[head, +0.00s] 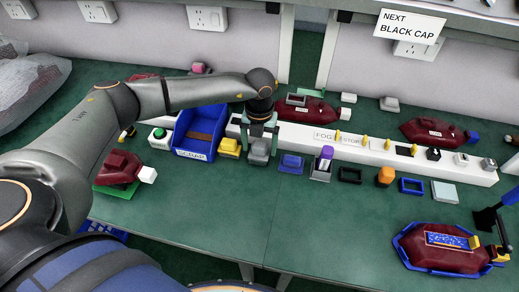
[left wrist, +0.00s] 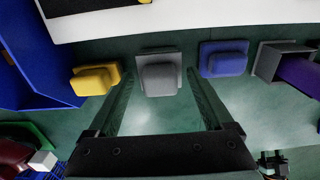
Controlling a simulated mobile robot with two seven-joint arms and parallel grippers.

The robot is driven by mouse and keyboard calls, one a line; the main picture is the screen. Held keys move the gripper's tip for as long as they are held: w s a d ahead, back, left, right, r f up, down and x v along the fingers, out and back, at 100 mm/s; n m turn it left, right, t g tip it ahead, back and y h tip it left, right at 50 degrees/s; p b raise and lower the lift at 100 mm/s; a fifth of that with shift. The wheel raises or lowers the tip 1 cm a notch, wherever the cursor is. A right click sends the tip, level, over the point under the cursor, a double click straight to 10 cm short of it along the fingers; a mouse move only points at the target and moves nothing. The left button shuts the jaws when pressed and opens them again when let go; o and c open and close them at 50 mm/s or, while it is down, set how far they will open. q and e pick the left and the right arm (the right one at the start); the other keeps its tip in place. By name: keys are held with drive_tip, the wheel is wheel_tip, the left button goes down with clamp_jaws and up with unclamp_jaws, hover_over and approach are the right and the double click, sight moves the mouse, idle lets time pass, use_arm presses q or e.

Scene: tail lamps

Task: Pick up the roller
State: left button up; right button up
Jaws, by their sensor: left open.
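My left gripper (head: 260,133) hangs over the row of small parts on the green bench, fingers pointing down. It is open. In the left wrist view its two fingers (left wrist: 159,76) stand either side of a grey block on a grey base (left wrist: 160,78), with nothing visibly gripped. The grey block (head: 260,151) shows below the fingers in the head view. No part is plainly labelled as the roller. A purple-topped piece (head: 326,153) stands in a grey holder (head: 321,170) to the right; it also shows in the left wrist view (left wrist: 299,75). My right gripper is not in view.
A yellow block (head: 229,146) and a blue bin (head: 196,147) are left of the gripper. A blue block (head: 291,163) is right. A white rail (head: 375,148) runs behind. Dark red lamps (head: 120,168) lie around the bench. The front middle is clear.

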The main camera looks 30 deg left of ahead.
use_arm(q)
clamp_jaws()
idle(0.6)
